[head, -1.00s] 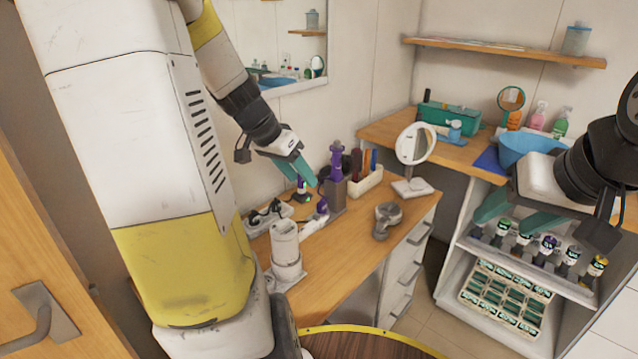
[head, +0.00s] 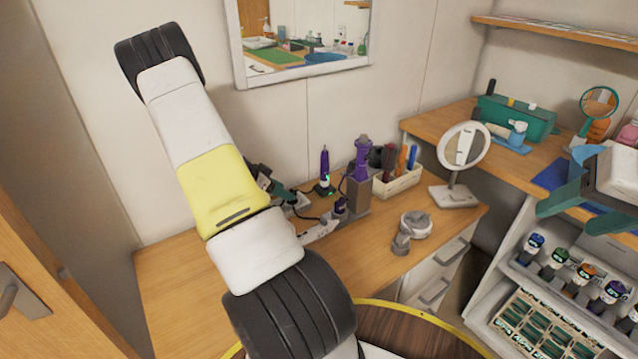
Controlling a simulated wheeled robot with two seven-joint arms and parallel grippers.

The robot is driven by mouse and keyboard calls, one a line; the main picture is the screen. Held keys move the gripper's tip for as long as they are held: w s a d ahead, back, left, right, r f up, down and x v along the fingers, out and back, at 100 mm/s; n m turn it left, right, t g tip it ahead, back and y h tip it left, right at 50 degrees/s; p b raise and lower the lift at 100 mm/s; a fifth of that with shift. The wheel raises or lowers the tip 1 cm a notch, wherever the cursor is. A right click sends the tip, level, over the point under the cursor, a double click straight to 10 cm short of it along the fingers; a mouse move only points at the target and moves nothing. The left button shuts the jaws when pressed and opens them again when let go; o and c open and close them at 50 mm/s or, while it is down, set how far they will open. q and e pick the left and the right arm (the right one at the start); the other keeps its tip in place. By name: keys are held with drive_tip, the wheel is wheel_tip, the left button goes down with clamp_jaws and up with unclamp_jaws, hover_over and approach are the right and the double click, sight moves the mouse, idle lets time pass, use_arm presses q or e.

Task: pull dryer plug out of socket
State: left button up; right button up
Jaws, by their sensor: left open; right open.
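A grey dryer-like device (head: 412,231) lies on the wooden desk, right of centre. My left gripper (head: 285,194) is at the back of the desk, partly hidden behind my own arm; its teal fingers show and are open. A piece of a white power strip (head: 301,205) shows beside the fingers. The rest of it and any plugs in it are hidden by my arm, so I cannot tell whether the fingers touch a plug. A dark cord (head: 312,218) runs right from there. My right gripper (head: 568,196) is open and empty at the right edge, before the shelf unit.
Purple tools stand near the wall, one upright (head: 324,172) and one in a grey holder (head: 357,198). A tray (head: 402,185) of brushes and a round mirror (head: 464,146) stand further right. The front right of the desk (head: 375,264) is clear.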

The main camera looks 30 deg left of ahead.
use_arm(q)
drive_tip(key=x, duration=0.5)
drive_tip(key=shift+d+r, duration=0.1)
clamp_jaws()
